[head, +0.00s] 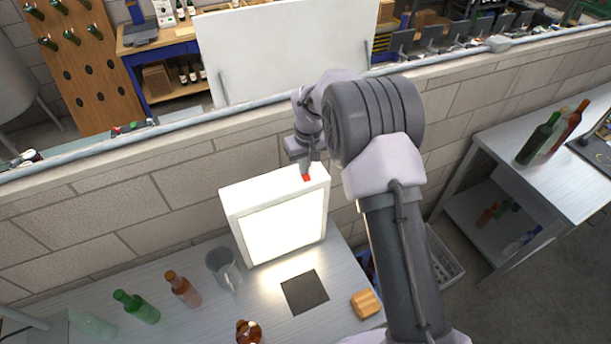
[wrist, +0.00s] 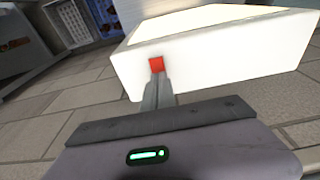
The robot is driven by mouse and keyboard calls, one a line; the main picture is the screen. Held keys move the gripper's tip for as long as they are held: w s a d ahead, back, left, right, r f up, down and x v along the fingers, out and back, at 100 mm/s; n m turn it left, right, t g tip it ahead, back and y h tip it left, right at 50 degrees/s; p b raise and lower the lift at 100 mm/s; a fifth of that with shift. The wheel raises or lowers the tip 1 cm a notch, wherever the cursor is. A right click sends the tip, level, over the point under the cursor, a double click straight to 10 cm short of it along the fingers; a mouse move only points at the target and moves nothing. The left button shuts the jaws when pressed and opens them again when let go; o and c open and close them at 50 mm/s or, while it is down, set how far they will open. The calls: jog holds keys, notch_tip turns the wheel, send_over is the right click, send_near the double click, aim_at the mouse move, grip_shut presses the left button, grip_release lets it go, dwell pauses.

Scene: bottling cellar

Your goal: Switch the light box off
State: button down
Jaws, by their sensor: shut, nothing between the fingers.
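The light box (head: 275,228) stands on the table against the wall, and its front panel glows brightly. In the wrist view the light box (wrist: 225,45) shows its white casing with the lit panel at the top. A red switch (head: 306,177) is on top of the box near its right end. The red switch also shows in the wrist view (wrist: 156,65), right at the fingertips. My gripper (head: 306,170) is shut and empty, pointing down at the switch. In the wrist view my gripper (wrist: 157,78) appears to touch or nearly touch it; I cannot tell which.
On the table (head: 190,325) are a green bottle (head: 137,306), an orange-brown bottle (head: 183,289), a grey pitcher (head: 223,268), a dark square mat (head: 305,291) and a wooden block (head: 365,303). A brick wall (head: 130,207) runs behind the box. Another table with bottles stands at right.

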jog(key=shift+f, duration=0.25)
jog(key=shift+r, duration=0.15)
notch_tip(320, 180, up, 7)
jog(key=p, duration=0.4)
jog(key=shift+b, duration=0.4)
jog(key=s+d+m+t+b, duration=0.1)
jog(key=s+d+m+b, duration=0.2)
jog(key=s+b, duration=0.7)
jog(key=s+d+m+t+b, duration=0.15)
jog(key=s+d+b, duration=0.25)
jog(key=s+b, duration=0.6)
jog(key=s+d+f+m+t+y+b, duration=0.1)
jog(key=s+f+m+b, duration=0.3)
jog(key=s+f+b, duration=1)
jog(key=shift+s+d+f+t+b, duration=0.25)
jog(key=shift+s+t+b, duration=0.1)
jog(key=shift+s+b, duration=0.55)
